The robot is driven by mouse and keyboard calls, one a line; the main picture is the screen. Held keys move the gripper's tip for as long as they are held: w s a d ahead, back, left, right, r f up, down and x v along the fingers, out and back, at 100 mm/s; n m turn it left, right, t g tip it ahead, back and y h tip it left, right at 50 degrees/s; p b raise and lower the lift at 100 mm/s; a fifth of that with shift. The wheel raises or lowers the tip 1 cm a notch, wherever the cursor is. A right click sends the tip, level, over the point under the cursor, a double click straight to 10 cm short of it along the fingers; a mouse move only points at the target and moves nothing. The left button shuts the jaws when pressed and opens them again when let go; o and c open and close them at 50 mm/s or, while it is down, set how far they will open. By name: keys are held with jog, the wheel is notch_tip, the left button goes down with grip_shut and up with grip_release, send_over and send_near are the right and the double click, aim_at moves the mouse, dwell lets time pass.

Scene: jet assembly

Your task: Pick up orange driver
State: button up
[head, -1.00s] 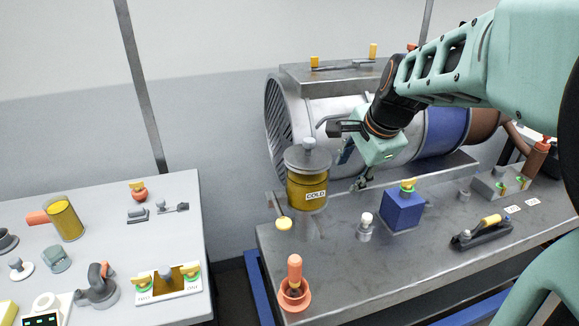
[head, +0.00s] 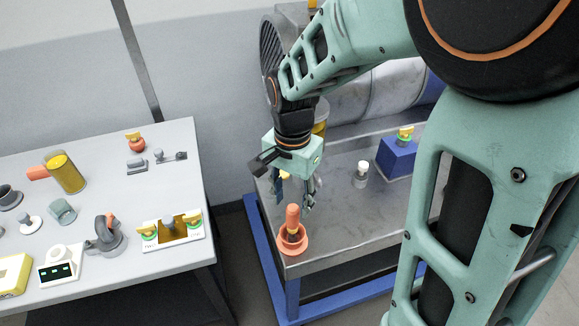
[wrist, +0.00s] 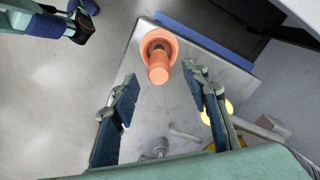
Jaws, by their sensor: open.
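The orange driver (head: 293,219) stands upright in an orange cup-shaped holder (head: 293,241) at the near left corner of the metal table. In the wrist view the driver (wrist: 158,70) is seen from above, its round end toward the camera, with the orange holder (wrist: 160,42) around its lower part. My gripper (head: 296,203) is just behind and above the driver in the head view. In the wrist view my gripper (wrist: 163,80) is open and empty, its fingers apart on either side and slightly short of the driver.
On the metal table (head: 345,225), a small white-topped part (head: 361,174) and a blue block (head: 397,158) stand farther back. A large engine cylinder lies behind. A white table (head: 110,200) with several parts stands to the left, across a gap.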

aim_at(292, 207)
notch_tip(292, 207, down, 4)
jog(key=shift+f, duration=0.25)
grip_shut()
jog(key=shift+r, duration=0.1)
